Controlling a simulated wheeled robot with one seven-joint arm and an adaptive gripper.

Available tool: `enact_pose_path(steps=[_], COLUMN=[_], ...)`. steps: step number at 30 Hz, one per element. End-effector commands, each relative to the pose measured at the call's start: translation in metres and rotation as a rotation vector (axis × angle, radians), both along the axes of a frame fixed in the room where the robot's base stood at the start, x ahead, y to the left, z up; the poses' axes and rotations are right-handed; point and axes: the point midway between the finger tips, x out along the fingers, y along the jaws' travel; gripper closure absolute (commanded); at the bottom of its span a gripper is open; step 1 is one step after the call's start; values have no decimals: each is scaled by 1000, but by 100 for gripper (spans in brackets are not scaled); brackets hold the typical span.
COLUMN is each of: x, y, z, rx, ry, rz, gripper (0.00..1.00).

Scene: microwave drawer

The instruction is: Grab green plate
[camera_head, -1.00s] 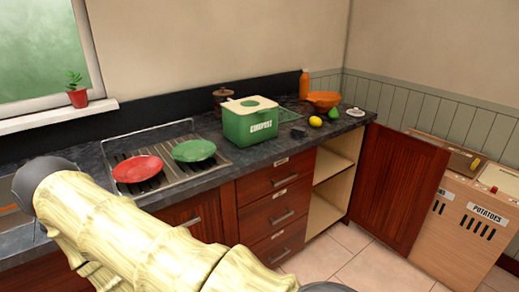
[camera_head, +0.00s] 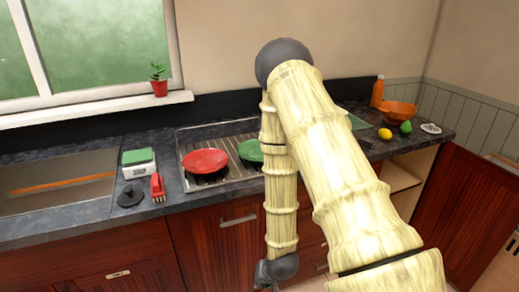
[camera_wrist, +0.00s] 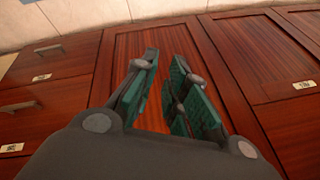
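The green plate (camera_head: 249,151) rests on the ribbed metal drainer by the sink, and my arm hides its right part in the head view. A red plate (camera_head: 205,161) sits just left of it. My gripper (camera_wrist: 166,62) is open and empty in the wrist view, with its teal-padded fingers apart in front of the wooden cabinet fronts. No plate shows in the wrist view. In the head view my arm hangs down in front of the counter, its lower end below the counter top; the gripper fingers cannot be made out there.
A sink (camera_head: 60,185) is at left, with a green-topped container (camera_head: 138,163) and a red brush (camera_head: 157,187) beside it. An orange bowl (camera_head: 398,113), lemon (camera_head: 385,133) and green fruit (camera_head: 405,127) stand farther right. A cabinet door (camera_head: 475,210) stands open at right.

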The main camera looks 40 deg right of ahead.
Motion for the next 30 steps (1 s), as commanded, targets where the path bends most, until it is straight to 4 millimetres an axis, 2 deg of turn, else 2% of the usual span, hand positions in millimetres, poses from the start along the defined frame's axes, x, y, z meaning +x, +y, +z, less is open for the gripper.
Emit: enact_pose_path(steps=[1,3,6,12,21,25,30], x=[20,41,68,112,150,158,162], y=[-14,-32,-57,-109,-180,-203,-220], z=[24,49,85,159,259,290,311], rx=[22,56,109,234,453,536,604], ry=[-48,-102,-180,-330,-521,-580,-622], rz=[-54,-126,-226,-411,-646,-718,-772], gripper=[86,86,86,86,86,86,86])
